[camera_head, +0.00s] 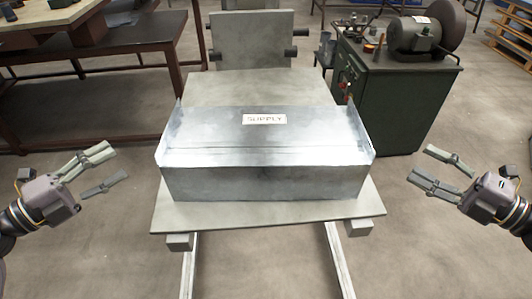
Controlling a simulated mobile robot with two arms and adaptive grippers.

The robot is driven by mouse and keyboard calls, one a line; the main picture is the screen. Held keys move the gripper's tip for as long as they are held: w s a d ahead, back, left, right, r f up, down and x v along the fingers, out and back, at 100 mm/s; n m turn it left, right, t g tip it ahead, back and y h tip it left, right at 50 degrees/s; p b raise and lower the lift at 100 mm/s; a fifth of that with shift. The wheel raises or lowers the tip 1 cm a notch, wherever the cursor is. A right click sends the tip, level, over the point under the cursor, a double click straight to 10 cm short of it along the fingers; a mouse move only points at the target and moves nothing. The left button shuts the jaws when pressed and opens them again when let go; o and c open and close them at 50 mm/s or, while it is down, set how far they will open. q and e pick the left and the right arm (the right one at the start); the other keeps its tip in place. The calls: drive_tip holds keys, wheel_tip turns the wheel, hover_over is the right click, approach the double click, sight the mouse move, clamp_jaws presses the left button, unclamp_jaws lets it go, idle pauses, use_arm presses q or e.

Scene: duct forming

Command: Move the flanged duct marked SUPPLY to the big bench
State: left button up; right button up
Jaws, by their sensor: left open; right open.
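The flanged duct (262,182) is a grey sheet-metal box with a label reading SUPPLY on its top and an upright flange at each end. It rests on a grey table-like stand (250,212) in front of me. My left gripper (111,167) is open and empty, left of the duct and apart from it. My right gripper (421,167) is open and empty, right of the duct and apart from it. A big bench with a wooden top and dark red-brown frame (118,38) stands at the upper left, partly cut off.
A grey upright panel with dark round handles (252,38) stands at the stand's far end. A dark green cabinet (392,100) with a grinder-like machine (413,34) is at the back right. Wooden pallets (512,35) lie far right. The floor beside the stand is clear.

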sight(169, 129)
use_arm(q)
drive_tip(key=x, duration=1.7)
drive_tip(key=shift+w+d, duration=0.15)
drive_tip(key=shift+w, duration=0.05)
use_arm(e)
drive_tip(key=x, duration=1.7)
drive_tip(key=shift+w+a, duration=0.25)
drive_tip(key=shift+a, duration=0.1)
use_arm(q)
clamp_jaws()
use_arm(e)
clamp_jaws()
drive_tip(key=shift+r, duration=0.1)
use_arm(q)
drive_tip(key=shift+r, duration=0.3)
use_arm(e)
drive_tip(key=shift+r, duration=0.25)
